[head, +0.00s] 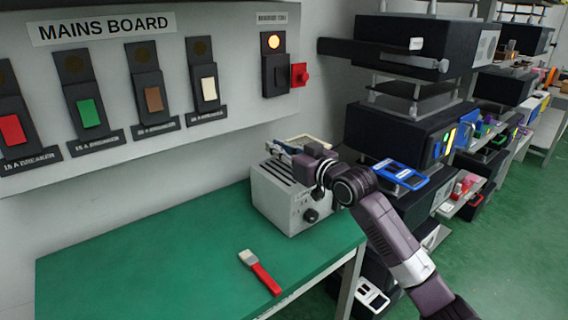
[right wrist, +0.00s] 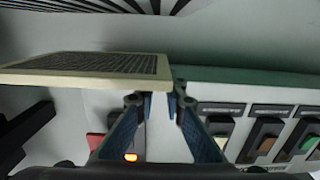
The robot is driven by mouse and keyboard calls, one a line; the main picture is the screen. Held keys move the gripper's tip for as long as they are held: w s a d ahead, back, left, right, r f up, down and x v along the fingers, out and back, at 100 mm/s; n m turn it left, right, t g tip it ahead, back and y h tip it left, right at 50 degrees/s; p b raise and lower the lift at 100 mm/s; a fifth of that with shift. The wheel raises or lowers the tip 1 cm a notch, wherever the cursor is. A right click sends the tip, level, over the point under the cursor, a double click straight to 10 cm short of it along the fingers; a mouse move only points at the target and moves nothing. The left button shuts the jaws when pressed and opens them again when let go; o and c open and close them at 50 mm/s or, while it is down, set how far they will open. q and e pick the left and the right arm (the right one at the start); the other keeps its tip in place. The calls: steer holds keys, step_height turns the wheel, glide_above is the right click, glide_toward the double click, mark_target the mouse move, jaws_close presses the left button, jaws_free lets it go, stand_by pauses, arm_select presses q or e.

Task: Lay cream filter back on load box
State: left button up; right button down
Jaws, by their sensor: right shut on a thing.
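The load box (head: 288,197) is a grey box with dark slots in its top and a dark knob on its front, at the back right of the green bench. The cream filter (right wrist: 85,68) is a flat cream frame with a grey mesh. My right gripper (right wrist: 160,100) is shut on one edge of it. In the head view the filter (head: 312,140) shows partly behind my right wrist, over the back of the load box. Dark slots show at the top of the right wrist view, apart from the filter. My left gripper is not in view.
A brush (head: 262,273) with a red handle lies on the green bench (head: 150,250), whose left part is clear. The mains board (head: 130,75) with several breakers and a lit lamp is on the wall behind. Black racks (head: 400,130) stand close on the right.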

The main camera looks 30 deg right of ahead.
mark_target(278, 173)
steer(key=shift+d+f, duration=0.1)
steer(key=shift+f, duration=0.7)
step_height(278, 173, down, 3)
steer(key=shift+f, duration=0.15)
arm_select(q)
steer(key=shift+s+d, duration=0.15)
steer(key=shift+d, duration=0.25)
arm_select(e)
steer(key=shift+f, duration=0.2)
steer(key=c, duration=2)
jaws_free()
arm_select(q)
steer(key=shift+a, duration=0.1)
